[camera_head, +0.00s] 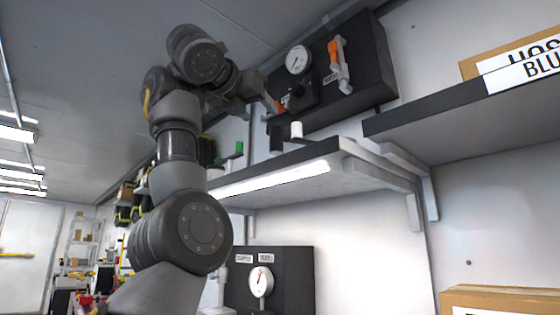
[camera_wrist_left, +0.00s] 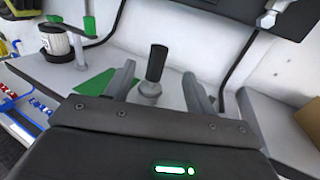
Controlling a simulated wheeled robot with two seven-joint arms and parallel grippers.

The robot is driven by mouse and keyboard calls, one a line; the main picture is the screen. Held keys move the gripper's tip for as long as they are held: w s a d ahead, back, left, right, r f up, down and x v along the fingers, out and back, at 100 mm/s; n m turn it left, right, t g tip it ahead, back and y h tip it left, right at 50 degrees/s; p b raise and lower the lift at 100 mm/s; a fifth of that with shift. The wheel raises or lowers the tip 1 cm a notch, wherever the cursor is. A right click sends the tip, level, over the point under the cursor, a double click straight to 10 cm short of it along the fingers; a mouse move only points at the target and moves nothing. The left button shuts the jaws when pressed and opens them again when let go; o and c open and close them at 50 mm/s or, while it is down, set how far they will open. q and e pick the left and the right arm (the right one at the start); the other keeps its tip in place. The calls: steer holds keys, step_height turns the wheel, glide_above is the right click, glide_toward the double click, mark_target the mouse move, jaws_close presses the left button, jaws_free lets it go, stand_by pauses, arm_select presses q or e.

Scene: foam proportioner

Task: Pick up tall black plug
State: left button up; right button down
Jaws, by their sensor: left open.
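The tall black plug (camera_wrist_left: 157,62) stands upright on a round grey base on the shelf in the left wrist view. It shows between the two fingers of my left gripper (camera_wrist_left: 160,78), which are apart with a gap on either side. I cannot tell whether the plug's lower part is between the fingertips or beyond them. In the head view a dark upright piece (camera_head: 276,138) on the shelf may be this plug. My left arm reaches up from the left there, and its fingers are hard to make out against the dark panel. My right gripper is not in view.
A dark panel with a gauge (camera_head: 298,60) and an orange-handled valve (camera_head: 334,54) hangs above the shelf (camera_head: 345,153). A white cylinder (camera_head: 296,130) stands near its edge.

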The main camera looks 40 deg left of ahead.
mark_target(274, 128)
arm_select(q)
steer(key=p+x, duration=0.2)
steer(key=x, duration=0.3)
steer(key=shift+w+a+f, duration=0.1)
steer(key=shift+w+a, duration=0.1)
steer(key=shift+w, duration=0.1)
steer(key=shift+w+p, duration=0.15)
steer(key=shift+p, duration=0.25)
steer(key=p+x, duration=0.3)
steer(key=x, duration=0.1)
steer(key=shift+w+a, duration=0.15)
steer(key=shift+w, duration=0.2)
steer(key=shift+w+f, duration=0.15)
steer(key=shift+c, duration=0.4)
jaws_close()
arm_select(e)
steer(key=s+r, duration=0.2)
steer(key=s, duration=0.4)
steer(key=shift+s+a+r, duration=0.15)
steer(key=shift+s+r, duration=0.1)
